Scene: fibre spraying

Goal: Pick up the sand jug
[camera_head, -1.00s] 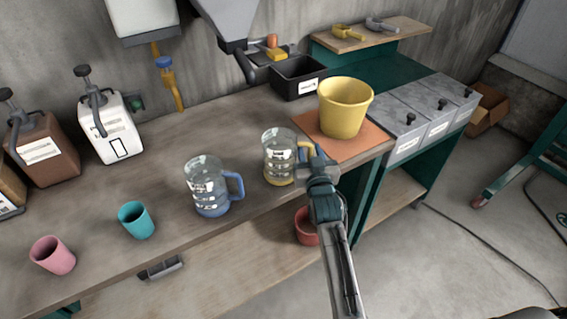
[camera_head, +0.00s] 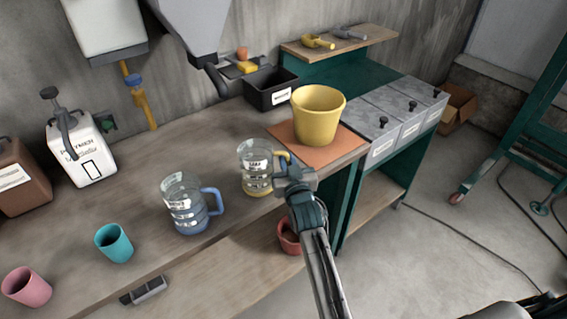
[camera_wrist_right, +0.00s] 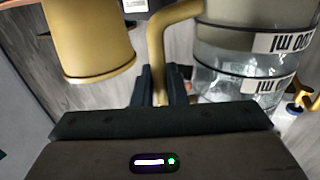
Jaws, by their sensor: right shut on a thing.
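The sand jug (camera_head: 254,170) is clear with a yellow base and handle and a white label. It stands upright near the front edge of the workbench, with no clear gap beneath it. My right gripper (camera_head: 287,170) reaches in from the front right and is shut on its yellow handle. In the right wrist view the fingers (camera_wrist_right: 163,88) close on the lower part of the yellow handle (camera_wrist_right: 158,45), and the jug's clear body (camera_wrist_right: 235,80) is just to the right. My left gripper is not in view.
A blue-handled jug (camera_head: 184,208) stands just left. A yellow bucket (camera_head: 318,118) sits on an orange mat (camera_head: 340,147) behind right; it also shows in the wrist view (camera_wrist_right: 95,45). Teal (camera_head: 114,243) and pink (camera_head: 27,287) cups stand front left. A black bin (camera_head: 270,90) is behind.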

